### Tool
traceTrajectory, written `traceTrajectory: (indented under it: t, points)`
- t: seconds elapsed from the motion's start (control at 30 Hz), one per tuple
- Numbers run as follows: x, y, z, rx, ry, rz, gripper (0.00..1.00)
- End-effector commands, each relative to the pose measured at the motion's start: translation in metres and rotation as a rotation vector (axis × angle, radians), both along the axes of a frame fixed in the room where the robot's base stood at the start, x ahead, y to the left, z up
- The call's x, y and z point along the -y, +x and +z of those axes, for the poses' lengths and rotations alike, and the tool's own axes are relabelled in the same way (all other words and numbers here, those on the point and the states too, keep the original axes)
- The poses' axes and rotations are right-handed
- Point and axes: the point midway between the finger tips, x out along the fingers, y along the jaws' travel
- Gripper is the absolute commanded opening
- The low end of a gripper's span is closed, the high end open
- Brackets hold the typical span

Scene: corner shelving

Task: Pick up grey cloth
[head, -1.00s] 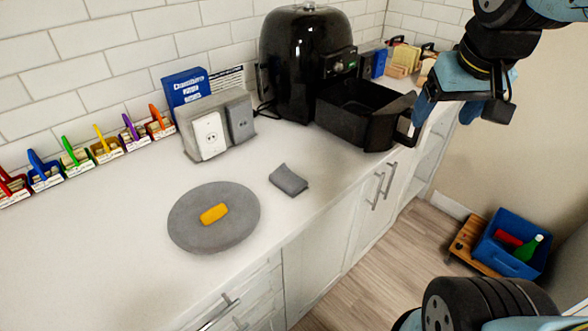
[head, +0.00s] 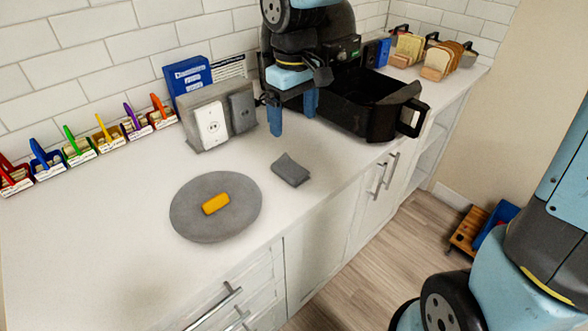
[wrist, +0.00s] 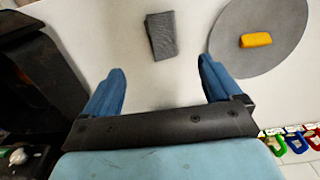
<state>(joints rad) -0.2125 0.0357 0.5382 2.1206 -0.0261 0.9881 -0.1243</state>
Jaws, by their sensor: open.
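The grey cloth (head: 291,169) is a small folded piece lying on the white counter, just right of a round grey mat. My gripper (head: 294,115) is above the counter, behind the cloth and higher than it, with its blue fingers pointing down. In the wrist view, the cloth (wrist: 161,35) lies ahead of the gap between the two spread fingers of my gripper (wrist: 161,82). The fingers are open, empty and apart from the cloth.
A round grey mat (head: 190,225) bears a yellow block (head: 215,203). A socket box (head: 211,125) stands left of my gripper. A black air fryer with its drawer (head: 375,105) pulled out is at right. The counter around the cloth is clear.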

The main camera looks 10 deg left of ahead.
Motion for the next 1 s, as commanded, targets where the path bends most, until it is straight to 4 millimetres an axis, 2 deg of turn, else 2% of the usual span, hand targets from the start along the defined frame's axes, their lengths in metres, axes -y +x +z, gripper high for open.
traceTrajectory:
  t: [0.17, 0.5, 0.83, 1.0]
  points:
    - [-0.003, -0.001, -0.019, -0.008, -0.001, 0.010, 0.92]
    - [-0.003, -0.001, -0.074, -0.007, -0.001, 0.009, 0.92]
    - [-0.003, -0.001, -0.096, -0.006, -0.001, 0.008, 0.92]
    - [-0.003, -0.003, -0.120, -0.008, 0.000, 0.008, 0.92]
